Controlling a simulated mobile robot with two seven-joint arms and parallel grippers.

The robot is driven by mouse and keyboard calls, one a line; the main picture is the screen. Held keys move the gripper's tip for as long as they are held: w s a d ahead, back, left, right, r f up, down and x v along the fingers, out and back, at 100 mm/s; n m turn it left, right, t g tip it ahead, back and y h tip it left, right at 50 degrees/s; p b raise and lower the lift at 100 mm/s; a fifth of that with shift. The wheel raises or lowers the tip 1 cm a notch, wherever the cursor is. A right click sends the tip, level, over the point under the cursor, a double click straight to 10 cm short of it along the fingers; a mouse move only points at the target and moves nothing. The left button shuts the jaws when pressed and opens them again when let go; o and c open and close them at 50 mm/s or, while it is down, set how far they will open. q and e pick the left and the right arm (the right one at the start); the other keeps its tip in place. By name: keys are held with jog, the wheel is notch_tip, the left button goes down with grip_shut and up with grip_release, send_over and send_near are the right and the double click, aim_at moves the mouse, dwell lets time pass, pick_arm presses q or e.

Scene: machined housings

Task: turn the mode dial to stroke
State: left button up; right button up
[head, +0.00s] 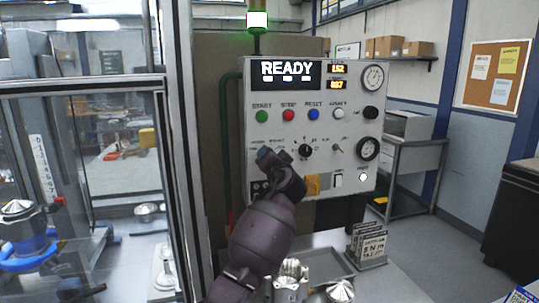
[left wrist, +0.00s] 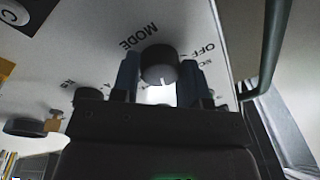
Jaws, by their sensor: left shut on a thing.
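The control panel (head: 228,88) stands at the centre of the head view, its display (head: 286,72) reading READY. My left gripper (head: 268,154) is against the lower left of the panel and hides the mode dial in the head view. In the left wrist view, the mode dial (left wrist: 158,64) is a round black knob beside the printed word MODE. The left gripper's two fingers (left wrist: 158,82) lie on either side of the knob, shut on it. OFF can be read near it; the other position labels are partly hidden, and I cannot tell which one it points at. My right gripper is not in view.
Another black dial (head: 305,151) sits just right of my gripper. Green (head: 262,116), red (head: 289,116) and blue (head: 314,115) buttons are above. A glazed enclosure (head: 178,130) is at left. Metal parts (head: 290,277) and a label block (head: 367,246) stand on the bench below.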

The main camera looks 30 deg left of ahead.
pick_arm(q)
jog(key=shift+m, duration=0.3)
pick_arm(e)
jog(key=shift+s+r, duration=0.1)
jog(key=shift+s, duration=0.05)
pick_arm(q)
jog(key=o, duration=0.9)
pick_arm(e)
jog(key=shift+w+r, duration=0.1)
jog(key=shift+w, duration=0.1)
pick_arm(q)
jog(key=shift+b+v, duration=0.9)
jog(key=shift+v, duration=4.55)
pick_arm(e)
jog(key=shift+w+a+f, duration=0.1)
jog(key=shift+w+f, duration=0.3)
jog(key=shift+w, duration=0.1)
pick_arm(q)
jog(key=shift+a, duration=0.1)
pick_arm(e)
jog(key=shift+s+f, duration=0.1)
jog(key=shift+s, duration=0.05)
